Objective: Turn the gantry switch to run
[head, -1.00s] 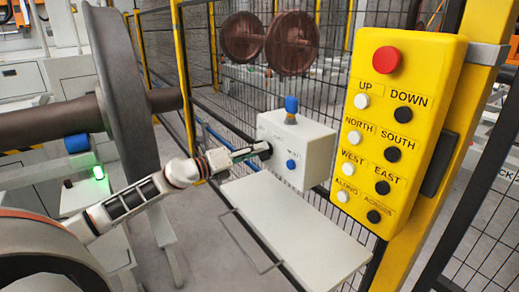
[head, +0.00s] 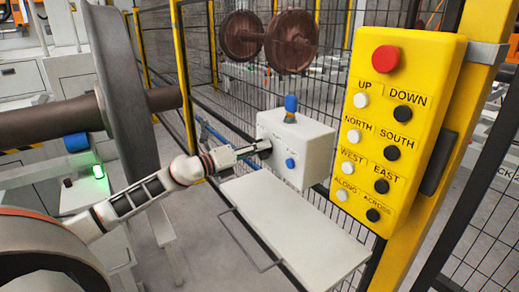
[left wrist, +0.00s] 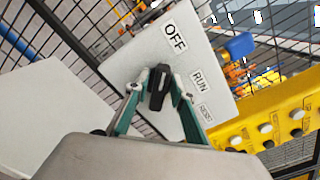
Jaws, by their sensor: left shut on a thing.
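The white switch box (head: 314,152) hangs on the mesh fence, with a blue knob on top and a blue button on its front. In the left wrist view its face (left wrist: 135,62) carries the labels OFF, RUN and RESET. The black switch knob (left wrist: 158,92) is long and narrow; its upper end lies nearer the OFF label (left wrist: 174,38) than the RUN label (left wrist: 198,80). My left gripper (left wrist: 160,82) is shut on the knob, one teal finger on each side. In the head view this gripper (head: 259,148) reaches the box's left face. My right gripper is not in view.
A yellow pendant (head: 408,130) with a red button and several black and white buttons stands at the right. A pale shelf (head: 295,235) with a wire handle lies below the box. Large wheels (head: 125,90) stand at the left, near my left arm.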

